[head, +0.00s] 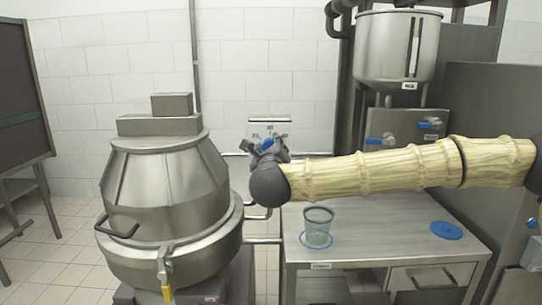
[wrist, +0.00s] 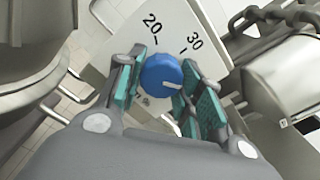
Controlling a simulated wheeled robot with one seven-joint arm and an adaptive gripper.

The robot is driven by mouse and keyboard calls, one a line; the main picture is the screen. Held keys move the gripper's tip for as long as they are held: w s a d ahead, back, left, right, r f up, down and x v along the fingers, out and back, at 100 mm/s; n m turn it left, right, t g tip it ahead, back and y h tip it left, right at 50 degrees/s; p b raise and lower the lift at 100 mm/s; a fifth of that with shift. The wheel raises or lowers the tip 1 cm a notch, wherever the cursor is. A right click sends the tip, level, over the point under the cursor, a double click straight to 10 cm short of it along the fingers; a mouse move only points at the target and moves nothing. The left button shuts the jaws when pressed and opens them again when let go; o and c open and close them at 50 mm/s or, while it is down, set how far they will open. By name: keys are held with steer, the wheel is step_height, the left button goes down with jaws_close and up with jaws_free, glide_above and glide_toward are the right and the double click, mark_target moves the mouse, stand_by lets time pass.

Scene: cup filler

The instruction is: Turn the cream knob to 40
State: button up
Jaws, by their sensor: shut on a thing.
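A mark for 40 is not visible; the right finger covers part of the plate. My gripper (wrist: 164,88) is shut on the knob, with teal pads on both sides. In the head view my gripper (head: 268,153) is in front of the dial plate (head: 270,125) and hides most of it.
A large steel kettle (head: 165,190) stands left of my gripper. A steel table (head: 390,245) at right bears a clear cup (head: 318,226) and a blue lid (head: 446,230). A steel hopper (head: 395,45) with blue-handled valves (head: 432,124) stands behind my arm.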

steer(key=shift+f+m, duration=0.15)
steer(key=shift+m, duration=0.15)
stand_by(0.4)
steer(key=o, duration=1)
steer(key=shift+o, duration=0.2)
steer(key=shift+s, duration=0.1)
steer(key=s, duration=1.1)
steer(key=shift+s, duration=0.4)
